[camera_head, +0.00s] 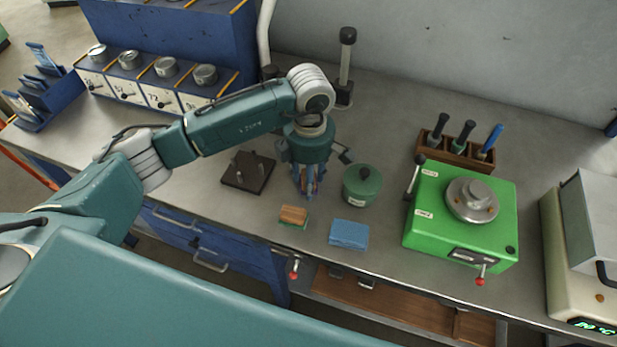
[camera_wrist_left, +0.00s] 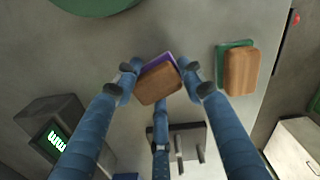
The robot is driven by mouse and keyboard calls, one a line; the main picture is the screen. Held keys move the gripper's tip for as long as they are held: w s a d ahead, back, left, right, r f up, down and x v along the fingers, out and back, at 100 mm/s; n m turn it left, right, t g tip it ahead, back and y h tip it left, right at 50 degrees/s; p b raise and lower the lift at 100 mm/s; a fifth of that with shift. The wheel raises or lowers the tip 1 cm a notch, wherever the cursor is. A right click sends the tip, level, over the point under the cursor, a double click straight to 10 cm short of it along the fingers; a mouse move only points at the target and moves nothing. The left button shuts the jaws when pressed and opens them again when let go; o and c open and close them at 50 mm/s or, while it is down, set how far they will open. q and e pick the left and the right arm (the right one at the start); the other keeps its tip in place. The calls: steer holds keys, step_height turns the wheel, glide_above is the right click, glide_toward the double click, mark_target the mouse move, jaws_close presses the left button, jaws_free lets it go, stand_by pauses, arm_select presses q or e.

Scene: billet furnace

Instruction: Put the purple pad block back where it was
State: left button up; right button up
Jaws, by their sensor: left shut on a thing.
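My left gripper (camera_head: 309,190) points down over the bench. In the left wrist view its fingers (camera_wrist_left: 158,76) are shut on the purple pad block (camera_wrist_left: 158,84), which has a brown wooden top and a purple edge showing on its far side. In the head view the block is mostly hidden between the fingers, and I cannot tell whether it touches the bench. A similar green pad block (camera_head: 293,215) lies on the bench just in front of the gripper; it also shows in the left wrist view (camera_wrist_left: 240,72). My right gripper is not in view.
A dark peg plate (camera_head: 247,173) stands left of the gripper, a lidded green pot (camera_head: 362,187) close on its right. A blue folded cloth (camera_head: 349,235) lies at the front edge. A green machine (camera_head: 462,216) and a tool rack (camera_head: 456,150) stand further right.

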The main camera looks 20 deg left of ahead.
arm_select(q)
steer(key=o, duration=0.7)
steer(key=shift+f, duration=0.15)
steer(key=o, duration=0.4)
steer(key=shift+r, duration=0.2)
steer(key=shift+r+b, duration=1.75)
steer(key=shift+r, duration=4.3)
